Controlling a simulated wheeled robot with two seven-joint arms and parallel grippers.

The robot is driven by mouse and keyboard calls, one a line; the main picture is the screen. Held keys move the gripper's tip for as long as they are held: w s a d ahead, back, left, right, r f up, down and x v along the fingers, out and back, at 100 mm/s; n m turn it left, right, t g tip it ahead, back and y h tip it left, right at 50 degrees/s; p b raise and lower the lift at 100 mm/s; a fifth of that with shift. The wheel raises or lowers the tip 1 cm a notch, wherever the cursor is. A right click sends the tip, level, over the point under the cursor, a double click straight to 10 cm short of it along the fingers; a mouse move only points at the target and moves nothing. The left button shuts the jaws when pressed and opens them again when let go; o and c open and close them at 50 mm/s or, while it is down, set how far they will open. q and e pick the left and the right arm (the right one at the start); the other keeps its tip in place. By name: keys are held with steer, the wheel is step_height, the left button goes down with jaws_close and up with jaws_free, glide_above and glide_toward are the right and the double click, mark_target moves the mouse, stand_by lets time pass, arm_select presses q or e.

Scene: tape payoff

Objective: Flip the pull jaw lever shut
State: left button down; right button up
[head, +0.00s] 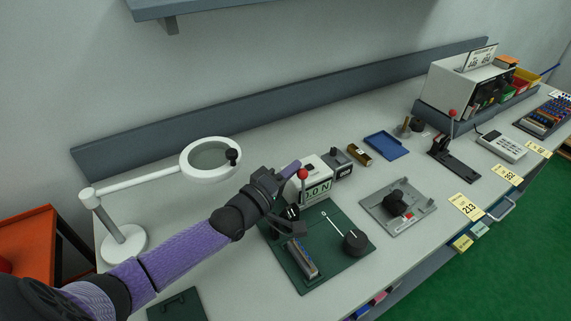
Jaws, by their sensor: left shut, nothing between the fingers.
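A lever with a red ball knob (303,174) stands up in front of a white force gauge (320,172), whose display ends in ".0 N". I take it for the pull jaw lever; its lower part and the jaw are partly hidden by my gripper. My left gripper (286,190) is shut and empty, just left of the knob at the back left of the dark green base plate (345,268). I cannot tell whether it touches the lever. A black round knob (354,241) and a small grey block (300,258) sit on the plate. My right gripper is out of view.
A magnifier lamp (212,153) stands at the left, its ring close behind my arm. A grey fixture (398,205), a blue tray (386,145) and a black press with a red-knobbed lever (453,152) lie to the right.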

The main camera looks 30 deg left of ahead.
mark_target(304, 184)
arm_select(q)
steer(key=m, duration=0.1)
steer(key=d+m, duration=0.1)
steer(key=s+d+m, duration=0.1)
steer(key=shift+s+r+t+h+p, duration=0.1)
steer(key=shift+r+t+h+p, duration=0.2)
steer(key=shift+h, duration=0.1)
steer(key=shift+s+d+f+m+h, duration=0.1)
steer(key=shift+s+d+m+h, duration=0.25)
steer(key=shift+d+m, duration=0.5)
steer(key=shift+s+d+m, duration=0.2)
steer(key=shift+s+m, duration=0.05)
steer(key=shift+m, duration=0.1)
steer(key=shift+s+d+f+m+h, duration=0.2)
steer(key=shift+s+d+f+m, duration=0.25)
steer(key=shift+d+m, duration=0.25)
steer(key=shift+s+d+f+m+h, duration=0.25)
steer(key=shift+s+d+f+m, duration=0.15)
steer(key=shift+d+f+m, duration=0.25)
steer(key=shift+s+d+f+m+h, duration=0.2)
steer(key=shift+s+d+f+m, duration=0.3)
steer(key=shift+d, duration=0.35)
steer(key=shift+r, duration=0.1)
